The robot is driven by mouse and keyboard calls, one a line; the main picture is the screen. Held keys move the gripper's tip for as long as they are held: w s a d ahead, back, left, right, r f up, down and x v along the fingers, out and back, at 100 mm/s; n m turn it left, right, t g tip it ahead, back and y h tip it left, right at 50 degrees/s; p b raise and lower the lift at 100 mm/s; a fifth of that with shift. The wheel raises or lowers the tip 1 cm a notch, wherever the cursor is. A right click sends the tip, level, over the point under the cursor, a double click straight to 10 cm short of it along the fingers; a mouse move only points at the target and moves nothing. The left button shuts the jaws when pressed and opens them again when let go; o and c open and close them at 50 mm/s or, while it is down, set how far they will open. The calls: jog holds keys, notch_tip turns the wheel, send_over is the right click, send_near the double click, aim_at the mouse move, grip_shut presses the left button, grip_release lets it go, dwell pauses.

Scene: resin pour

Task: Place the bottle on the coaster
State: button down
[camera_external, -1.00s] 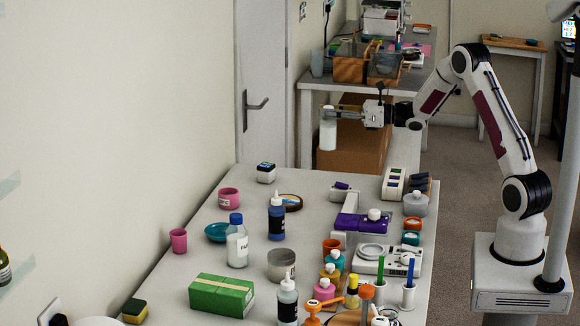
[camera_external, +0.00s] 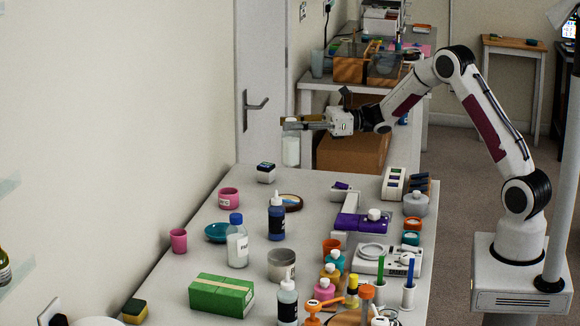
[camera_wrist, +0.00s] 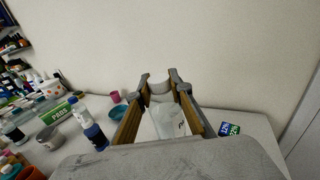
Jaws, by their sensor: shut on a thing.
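A white bottle (camera_external: 291,151) hangs upright from my gripper (camera_external: 300,123), in the air above the far end of the table. In the wrist view, my gripper (camera_wrist: 160,88) is shut on the whitish bottle (camera_wrist: 170,122), which sits between the two jaws with part of a dark label showing. A round, flat, brown-rimmed disc (camera_external: 297,208) that looks like the coaster lies on the table below the bottle, apart from it. The blue dropper bottle partly covers its left side. I cannot make out the coaster in the wrist view.
The blue dropper bottle (camera_external: 276,220) stands right beside the coaster. A purple-and-white stand (camera_external: 361,222) is to the right. Bare table lies between jar and stand.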

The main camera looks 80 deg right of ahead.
jog(key=a, duration=0.1)
jog(key=a+n+y, duration=0.1)
jog(key=a, duration=0.1)
jog(key=a+r+g+y, duration=0.1)
jog(key=shift+w+a, duration=0.15)
jog(key=shift+a, duration=0.25)
jog(key=shift+f, duration=0.1)
notch_tip(320, 180, down, 6)
dwell(0.3)
jog(key=shift+f, duration=0.15)
jog(key=shift+f, duration=1.95)
